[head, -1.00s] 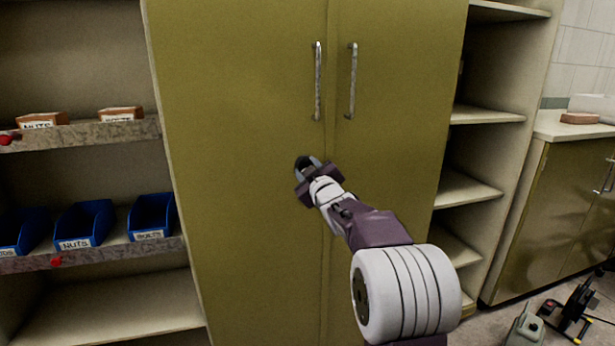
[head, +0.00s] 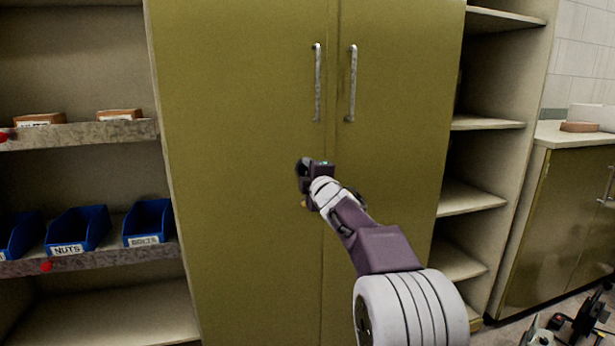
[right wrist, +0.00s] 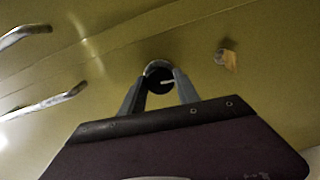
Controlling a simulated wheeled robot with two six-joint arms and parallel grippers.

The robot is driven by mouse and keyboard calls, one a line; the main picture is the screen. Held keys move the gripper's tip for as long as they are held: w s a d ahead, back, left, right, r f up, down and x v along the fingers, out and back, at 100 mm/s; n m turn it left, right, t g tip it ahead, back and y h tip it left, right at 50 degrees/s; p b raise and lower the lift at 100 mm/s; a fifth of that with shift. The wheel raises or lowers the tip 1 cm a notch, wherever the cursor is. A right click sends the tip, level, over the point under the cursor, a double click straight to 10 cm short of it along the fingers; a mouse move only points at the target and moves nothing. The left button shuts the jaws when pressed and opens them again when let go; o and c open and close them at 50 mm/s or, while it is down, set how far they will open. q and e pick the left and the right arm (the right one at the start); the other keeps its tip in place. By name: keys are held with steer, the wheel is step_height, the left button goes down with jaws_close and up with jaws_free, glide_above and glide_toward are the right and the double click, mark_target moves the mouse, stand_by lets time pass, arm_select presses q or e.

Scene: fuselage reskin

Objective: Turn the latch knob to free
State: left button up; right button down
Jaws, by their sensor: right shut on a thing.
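The latch knob (right wrist: 159,79) is a small round black knob with a white pointer line, on the olive cabinet door. In the right wrist view the two fingers of my right gripper (right wrist: 158,88) stand on either side of it, shut on it. In the head view my right gripper (head: 303,172) is at the left door, below the handles, and mostly hides the knob. A small tan tab (right wrist: 229,60) sticks out from the door beside the knob. My left gripper is in neither view.
Two upright metal handles (head: 317,83) (head: 352,84) flank the door seam above my gripper. Shelves with blue bins (head: 78,230) stand at the left. Empty shelves (head: 470,196) and a counter (head: 575,133) stand at the right.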

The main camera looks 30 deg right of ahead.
steer(key=shift+n, duration=0.6)
steer(key=c, duration=0.9)
jaws_free()
steer(key=v, duration=0.9)
